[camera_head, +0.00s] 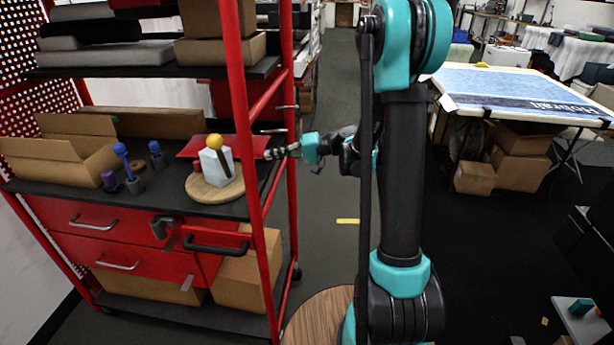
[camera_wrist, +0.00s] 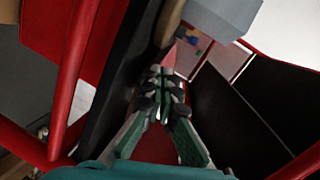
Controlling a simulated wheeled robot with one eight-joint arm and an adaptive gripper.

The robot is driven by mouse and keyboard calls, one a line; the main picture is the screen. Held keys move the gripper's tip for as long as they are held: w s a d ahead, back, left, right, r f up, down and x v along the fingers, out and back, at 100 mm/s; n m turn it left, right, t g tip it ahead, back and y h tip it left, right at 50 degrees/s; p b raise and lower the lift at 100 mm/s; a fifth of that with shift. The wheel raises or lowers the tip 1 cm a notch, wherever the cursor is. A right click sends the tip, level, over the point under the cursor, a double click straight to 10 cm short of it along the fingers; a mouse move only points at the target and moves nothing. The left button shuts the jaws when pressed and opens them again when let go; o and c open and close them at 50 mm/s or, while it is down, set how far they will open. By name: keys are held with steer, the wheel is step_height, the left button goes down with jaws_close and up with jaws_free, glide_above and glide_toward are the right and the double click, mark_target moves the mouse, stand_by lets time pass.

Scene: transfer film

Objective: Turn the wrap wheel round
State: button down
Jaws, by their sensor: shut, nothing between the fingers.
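A round wooden disc (camera_head: 204,193), which looks like the wrap wheel, lies flat on the black shelf of the red cart. A pale block (camera_head: 217,166) with a dark strip and a yellow ball (camera_head: 214,140) on top stands on it. My gripper (camera_head: 272,154) reaches in from the right, past the cart's red posts, and is shut and empty. Its tips are right of the disc and look apart from it. In the wrist view my gripper (camera_wrist: 163,72) points forward, with the disc's edge (camera_wrist: 169,22) and part of the pale block (camera_wrist: 226,12) beyond it.
Red posts (camera_head: 257,180) of the cart stand close to my gripper. Red drawers (camera_head: 95,220) lie below. The aisle floor (camera_head: 335,180) is mostly clear.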

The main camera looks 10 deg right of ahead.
steer(key=s+d+f+n+h, duration=0.2)
steer(key=s+d+n+h, duration=0.4)
steer(key=s+d, duration=0.3)
steer(key=shift+s+d+f+t+h, duration=0.15)
steer(key=shift+s+d+t+h, duration=0.15)
steer(key=shift+d+h, duration=0.1)
